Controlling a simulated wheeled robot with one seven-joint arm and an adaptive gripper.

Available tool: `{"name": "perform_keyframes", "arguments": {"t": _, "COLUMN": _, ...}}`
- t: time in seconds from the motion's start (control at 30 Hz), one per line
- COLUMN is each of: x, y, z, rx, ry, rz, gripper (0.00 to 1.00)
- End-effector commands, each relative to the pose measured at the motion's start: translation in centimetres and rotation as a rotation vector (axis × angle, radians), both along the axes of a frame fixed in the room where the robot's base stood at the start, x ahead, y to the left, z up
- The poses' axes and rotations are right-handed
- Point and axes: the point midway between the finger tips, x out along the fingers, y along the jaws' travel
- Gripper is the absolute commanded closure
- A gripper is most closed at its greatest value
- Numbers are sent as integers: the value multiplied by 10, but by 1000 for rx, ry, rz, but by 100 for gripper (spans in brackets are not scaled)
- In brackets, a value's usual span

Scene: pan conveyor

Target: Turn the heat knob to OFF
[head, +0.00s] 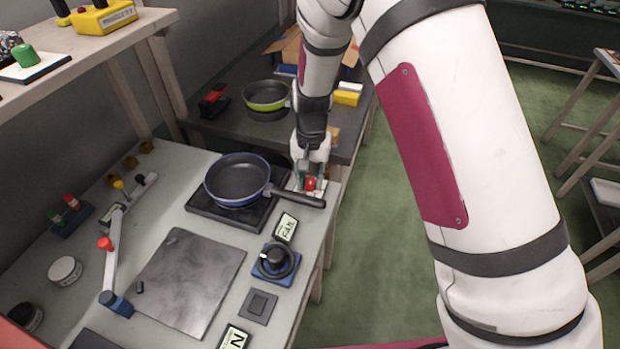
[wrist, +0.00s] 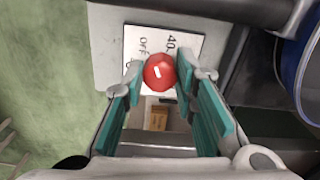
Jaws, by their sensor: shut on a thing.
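The red heat knob (wrist: 160,72) sits on a white label plate (wrist: 190,42) in the wrist view. The plate carries the marks "OFF" at the upper left of the knob and "40" at its upper right. A short white line shows on the knob's face; I cannot tell which mark it points to. My gripper (wrist: 158,77) has its teal fingers on both sides of the knob and is shut on it. In the head view the knob (head: 310,184) shows red below my gripper (head: 309,174), near the table corner.
A blue frying pan (head: 236,179) stands on the dark burner (head: 202,212) left of my gripper, its handle reaching close under the knob. A FAN label (head: 286,227) and a blue-based dial (head: 277,263) lie nearer. A green pan (head: 265,94) stands on the back table.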

Motion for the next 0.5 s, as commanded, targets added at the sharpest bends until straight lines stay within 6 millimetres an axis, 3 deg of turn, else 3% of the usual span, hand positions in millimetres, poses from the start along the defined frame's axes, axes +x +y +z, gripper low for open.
{"name": "perform_keyframes", "arguments": {"t": 0.5, "x": 1, "y": -1, "z": -1, "rx": 0, "ry": -1, "rz": 310, "gripper": 100}}
